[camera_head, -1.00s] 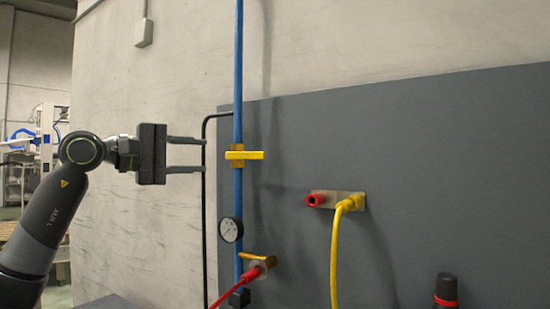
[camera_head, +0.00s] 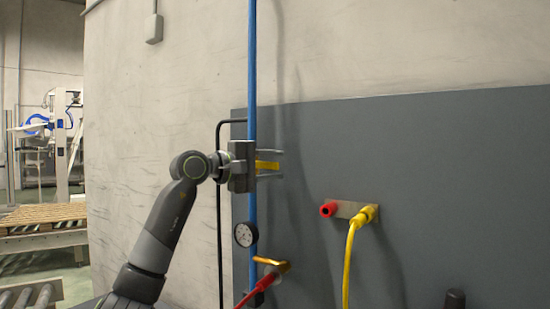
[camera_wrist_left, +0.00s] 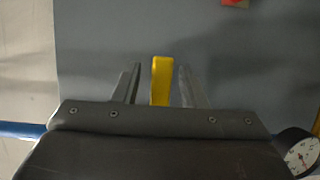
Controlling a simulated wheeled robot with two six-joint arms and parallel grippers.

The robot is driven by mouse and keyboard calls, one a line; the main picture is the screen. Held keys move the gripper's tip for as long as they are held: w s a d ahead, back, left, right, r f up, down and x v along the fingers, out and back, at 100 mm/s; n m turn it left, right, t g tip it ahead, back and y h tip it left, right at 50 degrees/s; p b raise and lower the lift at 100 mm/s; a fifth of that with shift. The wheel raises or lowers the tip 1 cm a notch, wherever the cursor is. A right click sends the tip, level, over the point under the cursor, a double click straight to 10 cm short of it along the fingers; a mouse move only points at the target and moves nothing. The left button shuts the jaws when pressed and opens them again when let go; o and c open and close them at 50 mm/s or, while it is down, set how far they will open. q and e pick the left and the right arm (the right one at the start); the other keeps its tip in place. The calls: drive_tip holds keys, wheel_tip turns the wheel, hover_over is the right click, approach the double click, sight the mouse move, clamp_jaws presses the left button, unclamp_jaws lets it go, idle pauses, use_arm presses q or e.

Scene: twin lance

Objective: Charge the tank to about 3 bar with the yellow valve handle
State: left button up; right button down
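The yellow valve handle (camera_head: 267,166) sits on the vertical blue pipe (camera_head: 252,60) and lies level, pointing right. My left gripper (camera_head: 270,164) is around it, one finger above and one below. In the left wrist view the handle (camera_wrist_left: 162,82) stands between the two fingers (camera_wrist_left: 160,84) with a gap on each side, so the gripper is open. A round white-faced gauge (camera_head: 245,235) is on the pipe below; it also shows in the left wrist view (camera_wrist_left: 301,155), its reading too small to tell. No tank can be made out. My right gripper is not in view.
A grey panel (camera_head: 420,150) stands behind the pipe. A red connector (camera_head: 328,209) and a yellow plug (camera_head: 363,215) with a hanging yellow cable are at its middle. Below the gauge are a brass-coloured fitting (camera_head: 271,262) and a red line (camera_head: 262,285). A thin black pipe (camera_head: 219,220) runs at left.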

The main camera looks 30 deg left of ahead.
use_arm(q)
drive_tip(key=shift+w+d, duration=0.2)
drive_tip(key=shift+w, duration=0.15)
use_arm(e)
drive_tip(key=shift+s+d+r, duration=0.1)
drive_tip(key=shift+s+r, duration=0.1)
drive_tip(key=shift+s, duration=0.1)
use_arm(q)
clamp_jaws()
